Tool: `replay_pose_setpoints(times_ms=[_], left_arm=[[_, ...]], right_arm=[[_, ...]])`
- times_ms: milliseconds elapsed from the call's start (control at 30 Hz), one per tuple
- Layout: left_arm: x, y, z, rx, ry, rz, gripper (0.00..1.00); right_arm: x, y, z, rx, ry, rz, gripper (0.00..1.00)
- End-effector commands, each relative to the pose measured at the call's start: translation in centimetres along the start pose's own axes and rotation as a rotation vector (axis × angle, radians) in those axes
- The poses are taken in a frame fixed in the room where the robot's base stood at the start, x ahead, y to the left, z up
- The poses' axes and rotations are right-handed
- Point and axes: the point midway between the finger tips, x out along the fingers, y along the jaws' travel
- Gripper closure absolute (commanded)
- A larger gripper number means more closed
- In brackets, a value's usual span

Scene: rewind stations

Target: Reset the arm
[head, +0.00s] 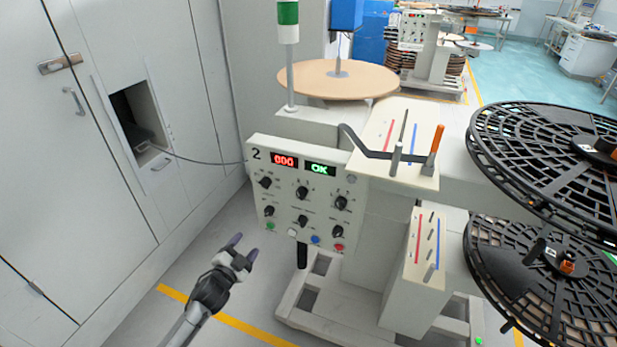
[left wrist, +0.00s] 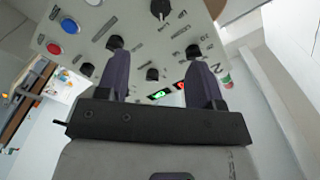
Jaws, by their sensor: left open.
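My left gripper (head: 245,247) is open and empty, in front of the lower left of station 2's control panel (head: 285,210). In the left wrist view its two dark fingers (left wrist: 154,46) point at the panel's knobs, with nothing between them. The panel shows a red "000" and a green "OK". A dark bent arm (head: 368,153) lies over the white top of the station, with an orange upright handle (head: 436,140) near its right side. My left gripper is well below and left of this arm. My right gripper is not in view.
Black spoked reels (head: 556,165) fill the right side. A brown disc (head: 338,78) and a green-and-white signal post (head: 289,55) stand behind the panel. Grey cabinets (head: 95,160) line the left. The floor between cabinets and station is clear.

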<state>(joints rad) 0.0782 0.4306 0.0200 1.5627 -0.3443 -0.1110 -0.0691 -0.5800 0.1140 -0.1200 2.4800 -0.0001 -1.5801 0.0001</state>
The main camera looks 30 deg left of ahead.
Motion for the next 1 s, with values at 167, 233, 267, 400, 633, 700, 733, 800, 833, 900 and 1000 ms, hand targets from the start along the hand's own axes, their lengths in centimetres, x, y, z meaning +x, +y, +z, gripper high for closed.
replay_pose_setpoints(times_ms=[167, 233, 267, 400, 633, 700, 733, 800, 833, 900, 1000], left_arm=[[0.0, 0.0, 0.1, -0.005, -0.009, 0.001, 0.39], [0.0, 0.1, 0.7, -0.009, -0.045, 0.003, 0.39], [0.0, 0.1, 1.2, -0.012, -0.073, 0.005, 0.39], [-0.6, 0.4, 4.3, -0.05, -0.282, 0.021, 0.39], [-3.6, -0.4, 2.7, -0.189, -0.599, 0.054, 0.39], [-5.1, -0.1, 0.5, -0.243, -0.664, 0.086, 0.39], [-5.9, 0.3, -0.6, -0.266, -0.691, 0.107, 0.39], [-9.0, 1.8, -3.2, -0.317, -0.754, 0.179, 0.39], [-10.7, 2.6, -4.4, -0.338, -0.781, 0.219, 0.39], [-14.7, 4.6, -6.8, -0.377, -0.827, 0.311, 0.39], [-20.1, 6.7, -9.7, -0.422, -0.853, 0.427, 0.39]], right_arm=[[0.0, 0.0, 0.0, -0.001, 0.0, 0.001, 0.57], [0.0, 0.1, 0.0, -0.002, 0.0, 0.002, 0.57], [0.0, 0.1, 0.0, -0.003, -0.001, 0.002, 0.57], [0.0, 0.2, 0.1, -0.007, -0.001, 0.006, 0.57], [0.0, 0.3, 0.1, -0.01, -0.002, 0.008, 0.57], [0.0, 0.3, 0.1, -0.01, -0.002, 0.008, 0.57], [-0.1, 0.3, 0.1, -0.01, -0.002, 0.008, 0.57], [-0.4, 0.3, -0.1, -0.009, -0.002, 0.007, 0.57], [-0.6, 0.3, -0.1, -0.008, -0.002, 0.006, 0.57], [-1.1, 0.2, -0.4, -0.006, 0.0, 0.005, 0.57], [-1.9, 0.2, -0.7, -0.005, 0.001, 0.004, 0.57]])
